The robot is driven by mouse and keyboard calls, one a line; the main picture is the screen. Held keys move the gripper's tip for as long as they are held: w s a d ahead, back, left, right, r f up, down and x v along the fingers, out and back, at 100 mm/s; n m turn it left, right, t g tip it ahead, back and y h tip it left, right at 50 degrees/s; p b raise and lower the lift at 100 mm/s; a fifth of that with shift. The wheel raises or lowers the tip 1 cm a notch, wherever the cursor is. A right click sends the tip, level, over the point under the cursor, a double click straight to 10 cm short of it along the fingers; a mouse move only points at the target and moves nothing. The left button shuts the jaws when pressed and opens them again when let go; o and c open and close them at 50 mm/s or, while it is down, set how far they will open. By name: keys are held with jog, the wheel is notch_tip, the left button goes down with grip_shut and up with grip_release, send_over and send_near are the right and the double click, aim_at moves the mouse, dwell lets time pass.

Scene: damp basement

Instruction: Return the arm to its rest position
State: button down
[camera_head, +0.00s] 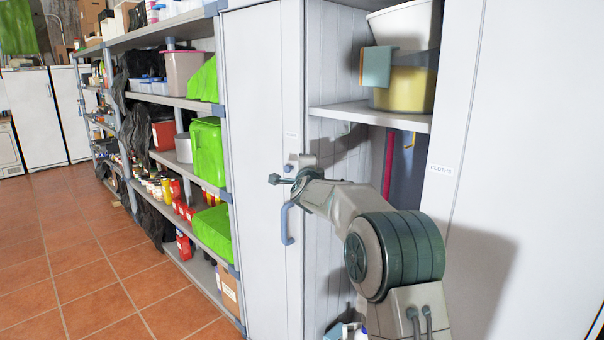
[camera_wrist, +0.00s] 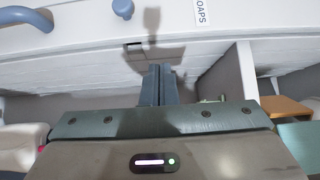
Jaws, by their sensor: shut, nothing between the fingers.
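My gripper (camera_head: 276,179) is at the end of my raised arm, in front of the pale cabinet door (camera_head: 262,110) in the head view. In the wrist view its two dark fingers (camera_wrist: 158,84) are together with nothing between them. The fingers appear close to the door front, near a blue knob (camera_head: 288,168) and below a small label. I cannot tell whether they touch the door. My arm crosses in front of the open cabinet compartment and hides part of it.
A blue handle (camera_head: 287,223) sticks out from the door. A shelf (camera_head: 372,117) holds a yellow tub (camera_head: 404,88) and a blue-green sponge (camera_head: 377,67). A panel labelled CLOTHS (camera_head: 510,130) stands right. Loaded shelving (camera_head: 175,100) lines the left. The tiled floor (camera_head: 70,265) is clear.

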jog(key=s+f+n+g+y, duration=0.25)
jog(key=s+n, duration=0.25)
jog(key=s, duration=0.5)
jog(key=s+f+n+g+y, duration=0.1)
jog(key=s+n+g, duration=0.3)
jog(key=s, duration=0.5)
jog(key=s+d+f+n+g, duration=0.2)
jog(key=s+f, duration=0.3)
jog(key=s, duration=0.7)
jog(key=s+d+f+n+g+h, duration=0.1)
jog(key=s+d+f+n+g, duration=0.2)
jog(key=s, duration=0.9)
jog(key=s+d+f+n+g+h, duration=0.1)
jog(key=s+d+f+n+g, duration=0.1)
jog(key=s+f, duration=0.5)
jog(key=s+n+g, duration=0.1)
jog(key=s+n, duration=0.1)
jog(key=s, duration=0.3)
jog(key=shift+s+d+g, duration=0.25)
jog(key=shift+d+g, duration=0.1)
jog(key=shift+d, duration=0.05)
jog(key=shift+w+h, duration=0.15)
jog(key=shift+h, duration=0.1)
